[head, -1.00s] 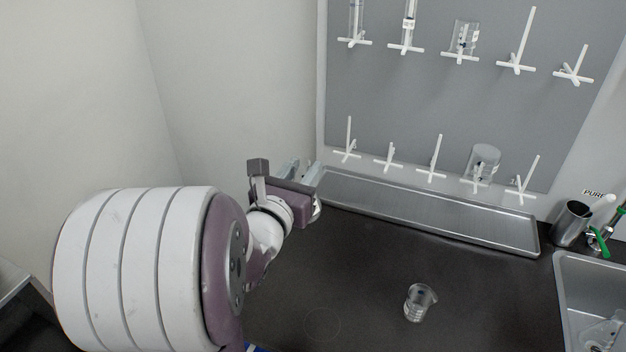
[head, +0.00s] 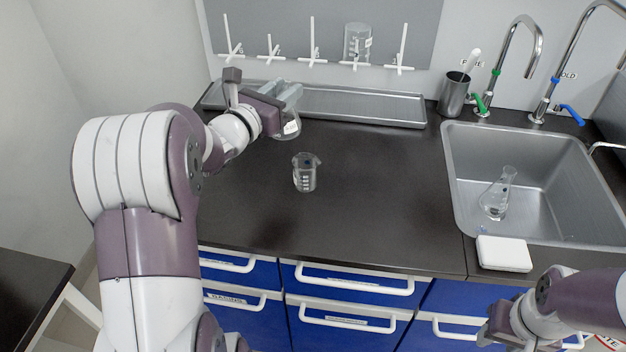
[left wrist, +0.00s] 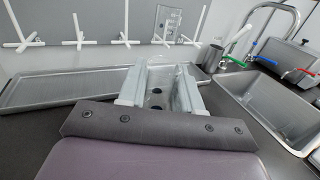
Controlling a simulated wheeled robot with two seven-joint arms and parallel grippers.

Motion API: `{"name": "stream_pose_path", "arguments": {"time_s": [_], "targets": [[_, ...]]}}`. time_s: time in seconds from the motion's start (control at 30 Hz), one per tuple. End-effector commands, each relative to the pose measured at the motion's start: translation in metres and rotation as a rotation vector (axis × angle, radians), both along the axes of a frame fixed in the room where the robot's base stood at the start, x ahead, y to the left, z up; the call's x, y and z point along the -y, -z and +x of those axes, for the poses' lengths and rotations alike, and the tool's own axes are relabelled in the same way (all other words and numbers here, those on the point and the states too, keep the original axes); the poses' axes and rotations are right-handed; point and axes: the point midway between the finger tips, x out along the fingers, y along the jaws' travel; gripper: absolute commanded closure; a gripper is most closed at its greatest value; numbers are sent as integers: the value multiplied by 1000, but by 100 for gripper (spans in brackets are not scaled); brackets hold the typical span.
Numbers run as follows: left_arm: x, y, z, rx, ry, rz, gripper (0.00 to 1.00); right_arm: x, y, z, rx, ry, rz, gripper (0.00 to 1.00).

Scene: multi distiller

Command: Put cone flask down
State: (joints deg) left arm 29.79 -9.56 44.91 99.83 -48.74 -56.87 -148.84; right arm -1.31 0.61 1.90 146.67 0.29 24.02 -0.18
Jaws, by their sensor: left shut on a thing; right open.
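My left gripper (head: 289,98) is shut on a clear glass flask (head: 289,127) with a white label, above the dark counter (head: 375,205) near the front of the metal tray. The fingers hide part of the flask, so its full shape is hard to tell. In the left wrist view, the clear glass (left wrist: 160,76) shows between the two grey fingers. Another clear conical flask (head: 496,196) leans in the sink. My right gripper (head: 490,332) is open and empty at the lower right, in front of the drawers.
A glass beaker (head: 305,176) stands on the counter just below the held flask in the picture. The metal tray (head: 365,106) runs along the wall under the peg board. A sink (head: 560,170) with taps and a white box (head: 504,254) are on the right.

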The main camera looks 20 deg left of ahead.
Motion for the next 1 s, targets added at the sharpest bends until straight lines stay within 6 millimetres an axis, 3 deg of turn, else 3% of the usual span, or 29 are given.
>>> {"name": "stream_pose_path", "arguments": {"time_s": [0.1, 0.47, 0.9, 0.93, 1.0], "targets": [[0, 33, -1, -12, -1, -18, 93, 0, 2, 0, 0, 0, 0, 57], [-1, 89, -1, -9, -3, -16, 93, 0, 6, 0, 0, 0, 0, 57], [-1, 96, -1, -4, -4, -14, 93, 0, 13, 0, 0, 0, 0, 57], [-1, 96, -1, -5, -4, -13, 63, 0, 13, 0, -1, 0, 0, 57], [-1, 95, -1, -5, -4, -13, 41, 0, 11, 0, -1, 0, 0, 57]]}}
